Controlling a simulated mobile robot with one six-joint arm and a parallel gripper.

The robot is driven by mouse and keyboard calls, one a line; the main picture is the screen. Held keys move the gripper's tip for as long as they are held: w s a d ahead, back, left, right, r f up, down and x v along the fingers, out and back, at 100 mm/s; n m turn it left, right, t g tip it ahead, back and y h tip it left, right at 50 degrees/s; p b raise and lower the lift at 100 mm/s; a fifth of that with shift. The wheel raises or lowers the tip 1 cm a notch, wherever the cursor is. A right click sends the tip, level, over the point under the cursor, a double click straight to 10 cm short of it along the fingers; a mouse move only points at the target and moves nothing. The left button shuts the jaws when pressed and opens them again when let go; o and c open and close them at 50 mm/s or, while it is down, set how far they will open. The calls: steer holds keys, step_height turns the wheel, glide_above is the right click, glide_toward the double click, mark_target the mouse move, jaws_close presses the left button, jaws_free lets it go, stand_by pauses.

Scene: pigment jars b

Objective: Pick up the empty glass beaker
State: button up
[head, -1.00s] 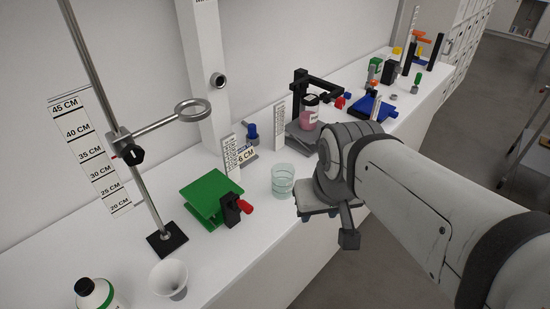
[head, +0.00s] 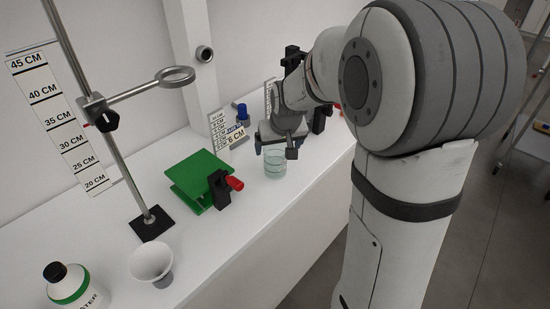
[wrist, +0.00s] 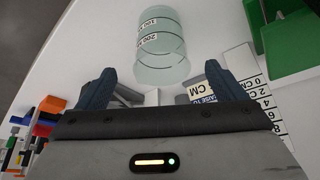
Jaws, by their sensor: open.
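The empty glass beaker (head: 275,166) stands upright on the white bench, clear greenish glass with markings. It also shows in the wrist view (wrist: 162,50), ahead of the fingers and roughly centred between them. My gripper (head: 274,146) is just above and behind the beaker in the head view. In the wrist view my gripper (wrist: 155,82) is open, with its two dark blue fingers apart and nothing between them. I cannot tell from the head view whether the fingers touch the beaker.
A green jack platform (head: 200,172) with a red-knobbed black clamp stands left of the beaker. A "6 CM" ruler sign (head: 222,132) stands behind. A ring stand (head: 150,222), a white funnel (head: 152,262) and a white bottle (head: 72,287) are at the left. The bench front is clear.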

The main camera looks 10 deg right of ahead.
mark_target(275, 155)
steer(key=shift+p+x, duration=0.6)
steer(key=shift+x, duration=2.9)
steer(key=shift+w+a+r, duration=0.1)
steer(key=shift+w, duration=0.1)
steer(key=shift+c, duration=0.3)
steer(key=c, duration=1.1)
